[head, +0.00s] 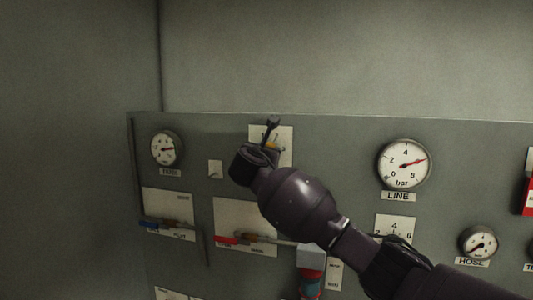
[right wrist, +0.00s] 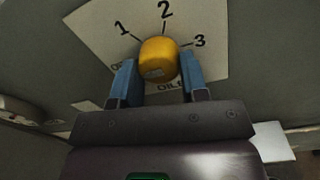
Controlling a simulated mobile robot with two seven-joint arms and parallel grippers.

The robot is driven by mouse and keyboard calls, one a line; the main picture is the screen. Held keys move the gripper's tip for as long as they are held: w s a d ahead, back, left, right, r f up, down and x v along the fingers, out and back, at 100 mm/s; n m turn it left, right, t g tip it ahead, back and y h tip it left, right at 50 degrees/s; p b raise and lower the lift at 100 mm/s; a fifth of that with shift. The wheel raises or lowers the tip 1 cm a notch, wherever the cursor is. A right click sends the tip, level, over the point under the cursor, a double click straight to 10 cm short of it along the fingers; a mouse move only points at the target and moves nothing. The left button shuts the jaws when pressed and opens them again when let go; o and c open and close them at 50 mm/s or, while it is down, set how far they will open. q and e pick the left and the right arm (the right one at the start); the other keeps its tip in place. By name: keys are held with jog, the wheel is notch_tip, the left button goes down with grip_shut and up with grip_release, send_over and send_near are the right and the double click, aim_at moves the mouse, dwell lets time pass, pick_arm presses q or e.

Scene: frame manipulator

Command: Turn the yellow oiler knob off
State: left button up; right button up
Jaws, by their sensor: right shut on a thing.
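The yellow oiler knob (right wrist: 158,62) sits on a white plate (right wrist: 215,60) marked 1, 2 and 3, with part of the word "OILER" below it. In the head view only a small bit of the knob (head: 272,147) shows past my right gripper (head: 268,138). In the right wrist view my right gripper (right wrist: 158,80) has its blue fingers on the left and right sides of the knob, shut on it. A mark at the plate's left is partly hidden by a finger, and I cannot tell where the knob points. My left gripper is not in view.
The grey panel (head: 345,130) carries a gauge (head: 165,148) on the left, a LINE gauge (head: 404,163) and a HOSE gauge (head: 479,242). Levers (head: 245,239) stick out below. My right arm covers the panel's lower middle. The space above the panel is clear.

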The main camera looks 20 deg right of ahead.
jog(key=shift+f, duration=0.15)
jog(key=o, duration=0.9)
pick_arm(q)
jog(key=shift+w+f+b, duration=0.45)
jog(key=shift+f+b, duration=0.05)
jog(key=shift+b, duration=0.7)
pick_arm(e)
jog(key=v, duration=1.1)
